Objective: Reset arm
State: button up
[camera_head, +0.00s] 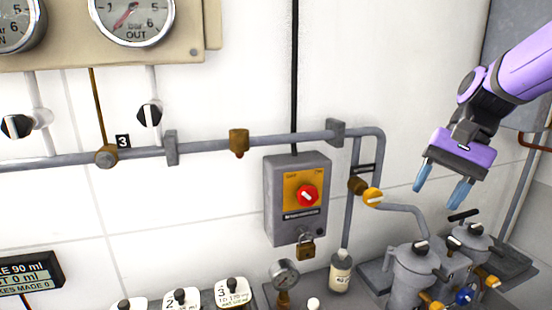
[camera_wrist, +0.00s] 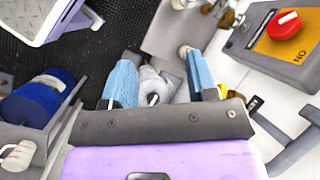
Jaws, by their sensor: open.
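My gripper (camera_head: 442,187) is raised at the right in the head view, above the grey canisters. Its two blue fingers are apart with nothing between them. In the wrist view my gripper (camera_wrist: 160,82) shows at the centre, its open fingers pointing towards a pale rounded object (camera_wrist: 158,84) farther off. My purple arm comes in from the upper right of the head view.
A grey switch box (camera_head: 298,200) with a red knob (camera_head: 307,196) and brass padlock (camera_head: 306,248) is on the wall. Pipes (camera_head: 210,144) run along the wall. Canisters (camera_head: 412,270), a labelled bottle (camera_head: 341,270) and a small gauge (camera_head: 285,274) stand below. A blue drum (camera_wrist: 38,98) shows in the wrist view.

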jog(key=s+d+r+n+t+h, duration=0.1)
jog(key=s+d+n+t+h, duration=0.2)
jog(key=s, duration=0.9)
jog(key=shift+s+r+n+t+h, duration=0.35)
jog(key=shift+n+t+h, duration=0.65)
jog(key=shift+n+t, duration=0.85)
jog(key=shift+m+t, duration=0.25)
